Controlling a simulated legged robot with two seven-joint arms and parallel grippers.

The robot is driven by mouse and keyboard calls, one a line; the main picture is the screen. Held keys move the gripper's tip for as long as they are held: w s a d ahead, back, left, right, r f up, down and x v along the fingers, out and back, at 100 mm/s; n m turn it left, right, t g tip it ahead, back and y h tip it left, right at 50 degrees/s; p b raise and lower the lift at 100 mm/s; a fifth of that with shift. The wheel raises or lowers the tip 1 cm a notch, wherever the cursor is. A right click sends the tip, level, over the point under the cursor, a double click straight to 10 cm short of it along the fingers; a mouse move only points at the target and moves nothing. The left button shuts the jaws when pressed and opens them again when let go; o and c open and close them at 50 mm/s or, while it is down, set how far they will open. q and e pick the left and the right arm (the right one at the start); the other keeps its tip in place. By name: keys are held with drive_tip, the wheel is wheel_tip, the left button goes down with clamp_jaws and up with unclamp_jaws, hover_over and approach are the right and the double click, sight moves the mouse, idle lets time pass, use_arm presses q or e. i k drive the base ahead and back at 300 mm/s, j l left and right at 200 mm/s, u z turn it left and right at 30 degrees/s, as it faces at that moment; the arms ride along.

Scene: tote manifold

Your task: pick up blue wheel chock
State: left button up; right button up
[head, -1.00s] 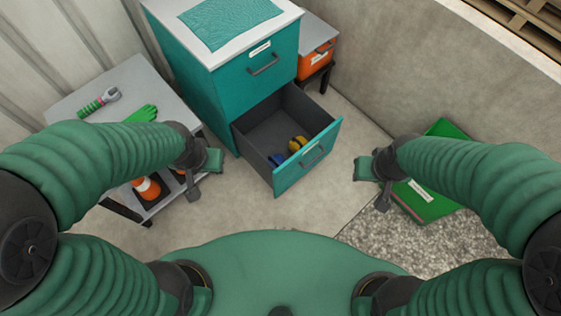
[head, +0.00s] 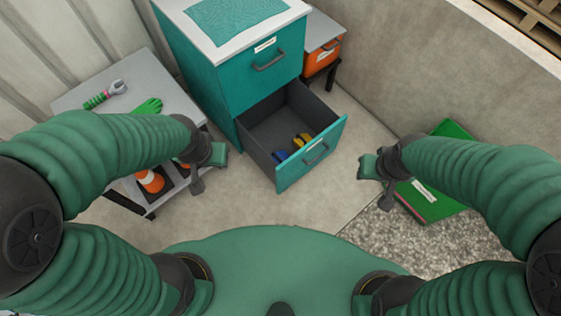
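The blue wheel chock (head: 281,155) lies in the open lower drawer (head: 258,132) of a teal cabinet, near the drawer front. Only a small part of it shows above the drawer's front wall. Yellow pieces (head: 301,139) lie just to its right in the drawer. My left gripper (head: 208,170) is in the air left of the drawer, apart from it. My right gripper (head: 377,180) is in the air right of the drawer, also apart. Nothing is seen held in either; the finger gaps are not clear.
A grey-topped stand (head: 141,82) at left holds a wrench (head: 106,95) and green glove (head: 148,107), with an orange cone (head: 151,181) below. A teal mat (head: 234,19) lies on the cabinet. A green box (head: 430,199) is at right, an orange box (head: 322,57) behind. Floor before the drawer is clear.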

sight(281, 158)
drive_tip(key=u, duration=1.5)
drive_tip(key=l+u, duration=0.45)
drive_tip(key=l, duration=1.15)
